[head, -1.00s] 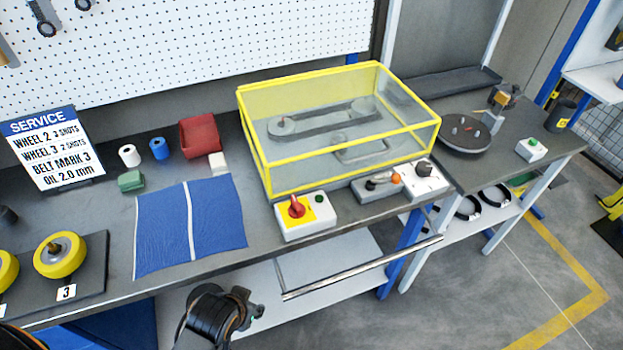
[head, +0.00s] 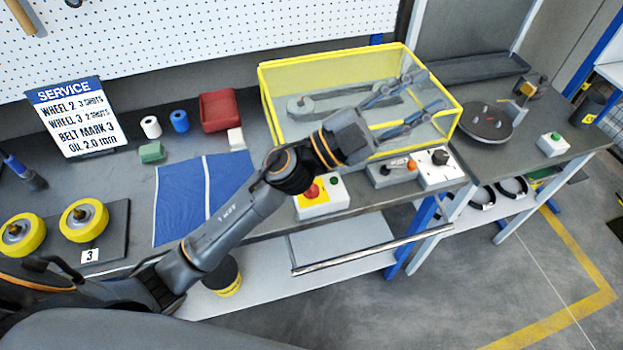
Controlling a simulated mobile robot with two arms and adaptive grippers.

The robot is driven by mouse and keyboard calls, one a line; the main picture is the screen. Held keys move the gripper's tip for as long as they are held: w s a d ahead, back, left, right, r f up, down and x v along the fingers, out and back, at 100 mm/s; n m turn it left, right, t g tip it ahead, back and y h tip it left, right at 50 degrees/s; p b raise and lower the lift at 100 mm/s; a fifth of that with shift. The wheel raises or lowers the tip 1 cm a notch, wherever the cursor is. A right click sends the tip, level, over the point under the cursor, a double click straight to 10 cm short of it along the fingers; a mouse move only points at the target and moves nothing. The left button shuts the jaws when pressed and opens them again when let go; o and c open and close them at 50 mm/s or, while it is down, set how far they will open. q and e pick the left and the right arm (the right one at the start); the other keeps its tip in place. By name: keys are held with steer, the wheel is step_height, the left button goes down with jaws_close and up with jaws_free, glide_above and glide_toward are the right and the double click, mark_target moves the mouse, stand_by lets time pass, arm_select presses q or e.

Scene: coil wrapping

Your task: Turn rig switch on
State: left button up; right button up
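Three control boxes stand along the bench's front edge. One box (head: 322,203) has a red rotary knob (head: 312,191) on a yellow plate and a green button; my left arm partly covers it. The middle box has a lever with an orange knob (head: 411,164). The right box (head: 440,176) has a black dial (head: 440,157). I cannot tell which one is the rig switch. My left gripper (head: 436,89) is open and empty, its fingers spread in front of the yellow-framed clear guard (head: 292,70), beyond the lever box. My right gripper is not in view.
A belt rig sits inside the guard. A blue cloth (head: 176,205), a red bin (head: 219,110) and yellow wheels (head: 84,219) lie to the left. A round turntable (head: 485,122) and a green-button box (head: 553,145) stand on the right table.

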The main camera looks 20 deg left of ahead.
arm_select(q)
steer(key=s+d+f+m+g, duration=0.35)
steer(key=d+m+g, duration=0.25)
steer(key=m+g, duration=0.35)
steer(key=n+g+y, duration=0.2)
steer(key=g+y, duration=0.1)
steer(key=y, duration=1.7)
glide_above(311, 188)
steer(key=w, duration=0.1)
step_height(311, 188, down, 13)
steer(key=shift+m, duration=0.25)
step_height(311, 188, down, 12)
steer(key=p, duration=0.5)
steer(key=shift+a+f, duration=0.15)
steer(key=shift+f, duration=0.55)
